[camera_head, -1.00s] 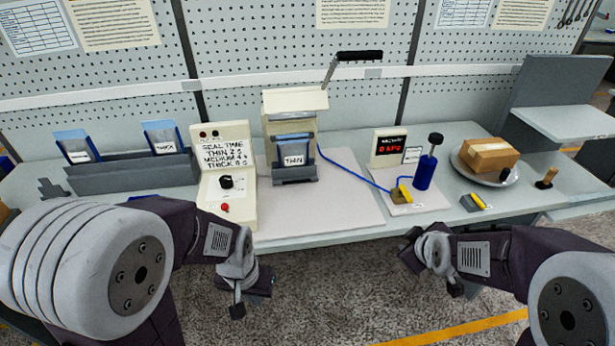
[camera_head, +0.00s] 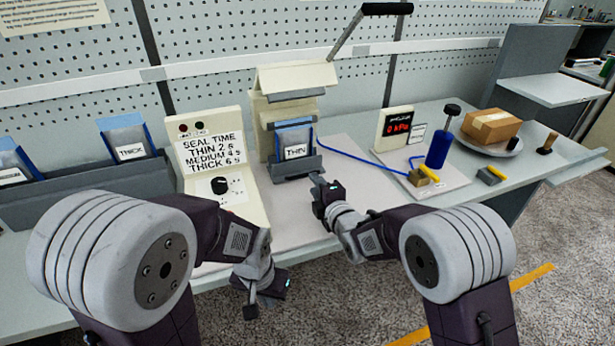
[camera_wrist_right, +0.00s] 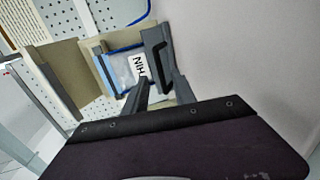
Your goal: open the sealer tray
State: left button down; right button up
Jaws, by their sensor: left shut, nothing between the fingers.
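The sealer (camera_head: 262,122) is a cream box with a raised lever, standing behind the middle of the table. Its dark grey tray (camera_head: 290,166) is at the front, with a clear blue-edged pouch (camera_head: 295,143) marked THIN standing in it. My right gripper (camera_head: 318,182) is just in front and right of the tray. In the right wrist view its two fingers (camera_wrist_right: 160,88) are apart, pointing at the tray, whose dark handle (camera_wrist_right: 164,62) lies beyond the fingertips. I see no contact. My left gripper (camera_head: 252,308) is shut and empty, low before the table's front edge.
A seal time control box (camera_head: 215,150) stands left of the sealer, beside a grey rack (camera_head: 90,192) with pouches. Right are a gauge (camera_head: 392,128), a blue pump (camera_head: 438,152) with a hose, and a cardboard box (camera_head: 490,125) on a plate. The pale mat (camera_head: 345,160) is mostly clear.

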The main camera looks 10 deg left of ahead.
aim_at(298, 168)
jog(key=x, duration=0.7)
jog(key=shift+w+a+f, duration=0.1)
jog(key=shift+w, duration=0.2)
grip_shut()
dwell(1.0)
